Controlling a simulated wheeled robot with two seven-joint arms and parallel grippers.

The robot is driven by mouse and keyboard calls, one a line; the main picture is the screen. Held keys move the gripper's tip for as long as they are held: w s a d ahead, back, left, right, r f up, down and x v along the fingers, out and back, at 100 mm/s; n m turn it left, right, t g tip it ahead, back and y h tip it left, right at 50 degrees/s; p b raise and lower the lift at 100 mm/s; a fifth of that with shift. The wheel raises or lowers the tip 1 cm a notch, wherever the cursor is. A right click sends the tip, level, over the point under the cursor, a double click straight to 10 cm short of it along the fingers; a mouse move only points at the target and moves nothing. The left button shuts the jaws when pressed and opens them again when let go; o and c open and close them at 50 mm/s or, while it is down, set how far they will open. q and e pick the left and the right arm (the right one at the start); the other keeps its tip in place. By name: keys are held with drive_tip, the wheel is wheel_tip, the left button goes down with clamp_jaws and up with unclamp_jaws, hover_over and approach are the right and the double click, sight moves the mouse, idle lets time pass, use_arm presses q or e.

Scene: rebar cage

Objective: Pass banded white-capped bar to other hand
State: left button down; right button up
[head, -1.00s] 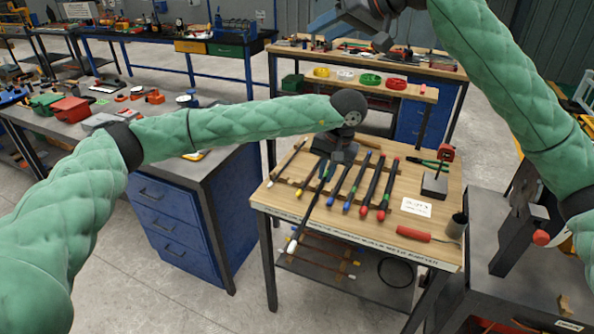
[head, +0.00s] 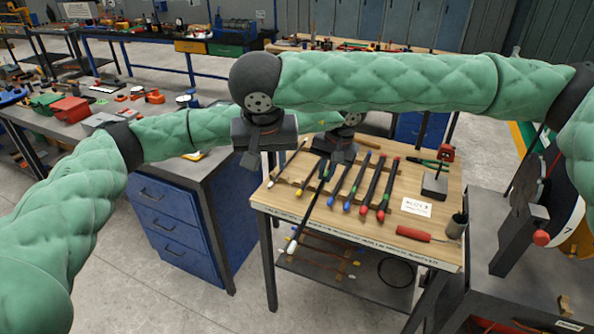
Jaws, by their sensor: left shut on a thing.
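The dark banded bar (head: 312,207) slants down toward me past the front edge of the wooden bench (head: 400,252), its white-capped end (head: 291,247) lowest. My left gripper (head: 336,165) is shut on its upper part, over the bench. My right gripper (head: 259,158) hangs left of the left gripper, apart from the bar. Its jaws face away and I cannot tell if they are open. The bar's far end is hidden behind my arms and gripper.
Several other bars with blue, red, green and yellow marks lie on the bench, with another white-capped bar (head: 284,167) at left. A red-handled tool (head: 413,234), a dark cup (head: 456,226) and a label card (head: 416,207) are at right.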

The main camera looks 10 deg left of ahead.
sight(317, 195)
drive_tip(key=w+d+f+m+h, duration=0.1)
drive_tip(key=w+d+f, duration=0.3)
drive_tip(key=f, duration=0.3)
drive_tip(key=w+d+f+m+t+h, duration=0.1)
drive_tip(key=w+d+f+h, duration=0.1)
drive_tip(key=w+d+f, duration=0.2)
wheel_tip(317, 195, down, 4)
drive_tip(key=shift+w+r+t+h, duration=0.15)
drive_tip(key=shift+r+t+h, duration=0.05)
drive_tip(key=shift+t+h, duration=0.1)
drive_tip(key=shift+c, duration=0.2)
clamp_jaws()
use_arm(q)
drive_tip(key=c, duration=1.4)
unclamp_jaws()
